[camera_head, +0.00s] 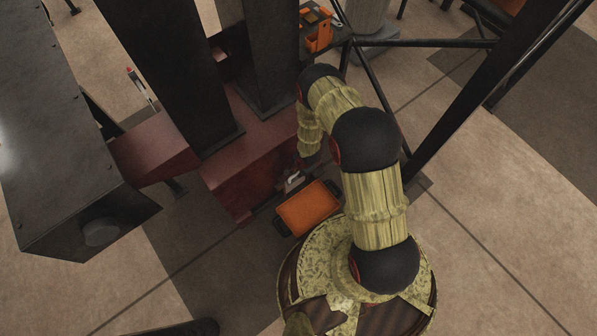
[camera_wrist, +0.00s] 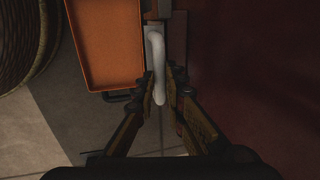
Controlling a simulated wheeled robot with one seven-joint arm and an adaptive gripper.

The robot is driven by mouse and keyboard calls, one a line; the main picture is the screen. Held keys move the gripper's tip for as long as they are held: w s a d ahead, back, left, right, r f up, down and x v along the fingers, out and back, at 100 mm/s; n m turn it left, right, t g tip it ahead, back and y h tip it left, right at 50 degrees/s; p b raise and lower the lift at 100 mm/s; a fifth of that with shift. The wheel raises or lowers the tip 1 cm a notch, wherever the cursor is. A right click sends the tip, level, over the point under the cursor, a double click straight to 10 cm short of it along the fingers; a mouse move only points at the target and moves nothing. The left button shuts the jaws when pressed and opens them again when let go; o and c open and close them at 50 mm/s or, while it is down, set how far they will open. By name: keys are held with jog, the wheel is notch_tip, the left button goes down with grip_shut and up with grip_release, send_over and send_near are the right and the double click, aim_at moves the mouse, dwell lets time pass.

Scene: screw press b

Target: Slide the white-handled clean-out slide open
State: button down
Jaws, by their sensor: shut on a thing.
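The white handle (camera_wrist: 158,60) of the clean-out slide stands in the middle of the wrist view, a pale bent bar. My gripper (camera_wrist: 160,90) has its two fingers closed on the lower end of this handle, one finger on each side. In the head view the white handle (camera_head: 293,177) shows small at the foot of the dark red press base (camera_head: 232,180). A grey plate (camera_wrist: 177,40), which may be part of the slide, lies beside the handle. My gripper is mostly hidden behind my arm in the head view.
An orange tray (camera_wrist: 104,45) with a dark handle sits just left of the white handle; it also shows in the head view (camera_head: 308,207). The red press wall (camera_wrist: 250,70) stands close on the right. Dark posts and braces (camera_head: 455,110) rise at the right.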

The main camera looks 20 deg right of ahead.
jog(key=w+p+v, duration=0.1)
jog(key=p+v, duration=0.5)
jog(key=v, duration=0.2)
jog(key=shift+w+a+r+p, duration=0.25)
jog(key=shift+a+r+p, duration=0.05)
jog(key=shift+r, duration=0.3)
jog(key=c, duration=2)
grip_release()
jog(key=shift+o, duration=0.8)
jog(key=v, duration=1.2)
jog(key=shift+f, duration=0.1)
